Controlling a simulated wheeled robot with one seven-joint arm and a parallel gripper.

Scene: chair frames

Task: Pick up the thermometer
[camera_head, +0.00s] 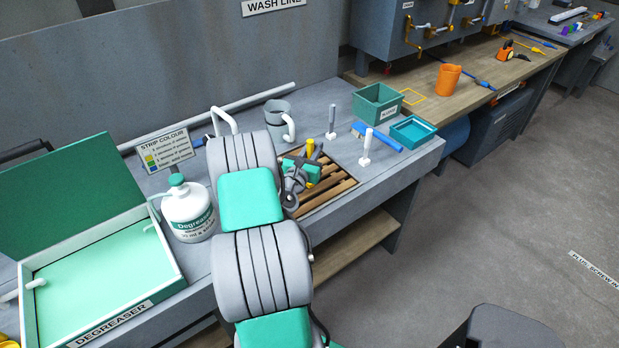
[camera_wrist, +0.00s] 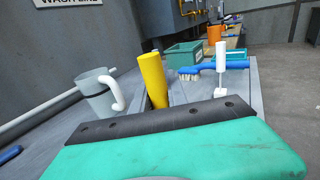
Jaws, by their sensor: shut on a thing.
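The thermometer appears to be the yellow rod (camera_head: 310,146) at my gripper (camera_head: 312,170), over the slatted wooden rack in the head view. My gripper is shut on it. The rod's yellow upper end stands out above the gripper, and its lower part is mostly hidden. In the wrist view the yellow rod (camera_wrist: 154,80) rises, slightly tilted, beyond the dark edge of my gripper's teal housing. The fingertips are hidden there. I cannot tell whether the rod's lower end touches the rack.
The slatted rack (camera_head: 338,187) lies under my gripper. A grey jug (camera_head: 278,112) stands behind it. White upright posts (camera_head: 366,148), a blue brush (camera_head: 380,137), a green bin (camera_head: 377,104) and a teal tray (camera_head: 412,132) stand right. A degreaser bottle (camera_head: 188,212) stands left.

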